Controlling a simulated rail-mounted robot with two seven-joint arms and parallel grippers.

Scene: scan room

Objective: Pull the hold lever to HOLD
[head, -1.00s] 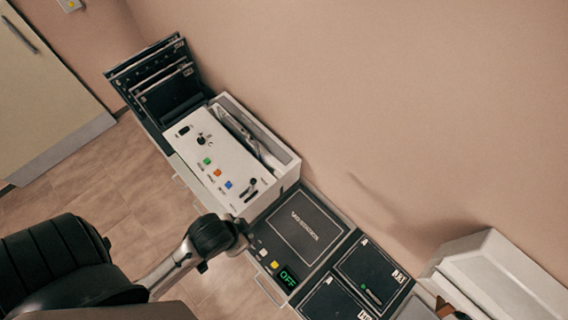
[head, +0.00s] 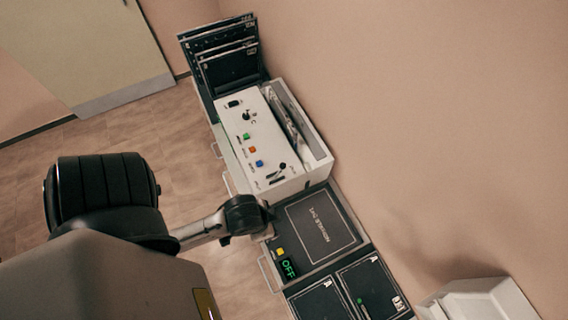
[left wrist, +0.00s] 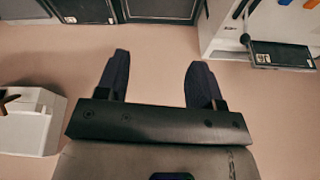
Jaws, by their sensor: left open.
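The white control panel (head: 255,135) stands in the upper middle of the head view, with green, orange and blue buttons. A black-knobbed lever (head: 282,166) stands beside a dark slot near its lower end; I take it for the hold lever, as its lettering is too small to read. Part of this panel shows at the upper right of the left wrist view, with a black-knobbed lever (left wrist: 244,38). My left gripper (left wrist: 158,72) is open and empty, its two dark fingers apart from the panel. In the head view my left wrist hides its fingers, just below the panel.
A dark unit with a green OFF display (head: 288,268) and a yellow button (head: 280,251) adjoins the panel. An open tray (head: 318,148) lies behind the panel. Dark racks (head: 228,58) stand beyond it. A white box (head: 480,299) is at lower right.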

